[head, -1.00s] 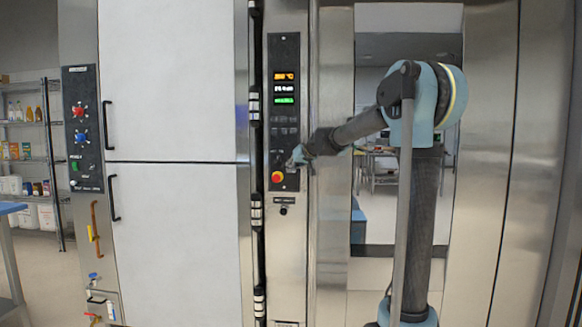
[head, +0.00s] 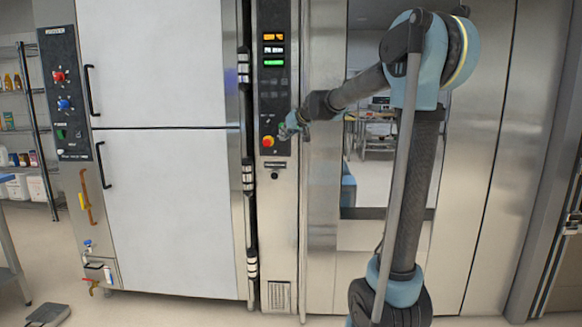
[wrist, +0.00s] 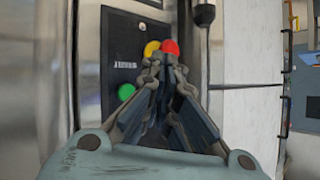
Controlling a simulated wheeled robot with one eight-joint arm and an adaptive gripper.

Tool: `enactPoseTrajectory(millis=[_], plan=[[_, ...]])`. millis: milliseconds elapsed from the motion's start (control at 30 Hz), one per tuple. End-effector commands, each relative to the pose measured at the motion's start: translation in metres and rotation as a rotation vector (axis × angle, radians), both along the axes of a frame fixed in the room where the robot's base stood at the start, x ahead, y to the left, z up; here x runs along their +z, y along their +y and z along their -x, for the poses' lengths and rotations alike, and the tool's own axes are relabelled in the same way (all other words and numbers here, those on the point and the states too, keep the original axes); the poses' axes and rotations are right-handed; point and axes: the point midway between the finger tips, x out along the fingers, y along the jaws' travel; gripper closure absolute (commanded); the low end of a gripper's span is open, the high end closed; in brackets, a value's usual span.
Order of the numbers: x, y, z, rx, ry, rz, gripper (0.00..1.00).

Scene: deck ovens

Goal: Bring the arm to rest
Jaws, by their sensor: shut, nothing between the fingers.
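My gripper (head: 284,131) is at the end of my arm, in front of the narrow control panel (head: 272,92) on the steel post in the head view. It is just right of and slightly above a red button (head: 267,141) with a yellow surround. In the wrist view my gripper (wrist: 163,62) has its fingers together and empty. The fingertips overlap the red button (wrist: 171,46) and its yellow surround (wrist: 151,48) in the picture; I cannot tell whether they touch. A green button (wrist: 126,91) shows left of the fingers.
Tall white oven doors (head: 160,70) with black handles stand left of the panel. A second control panel (head: 63,95) is further left, with valves (head: 95,278) below. A steel door with a window (head: 365,190) is behind my arm. Floor shows at lower left.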

Motion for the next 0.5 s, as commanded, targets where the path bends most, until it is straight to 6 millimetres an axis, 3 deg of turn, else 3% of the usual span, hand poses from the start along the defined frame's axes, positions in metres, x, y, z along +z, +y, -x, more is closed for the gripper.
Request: enactPoseTrajectory(millis=[500], plan=[[-0.097, -0.109, 0.177, -0.069, 0.259, 0.154, 1.0]])
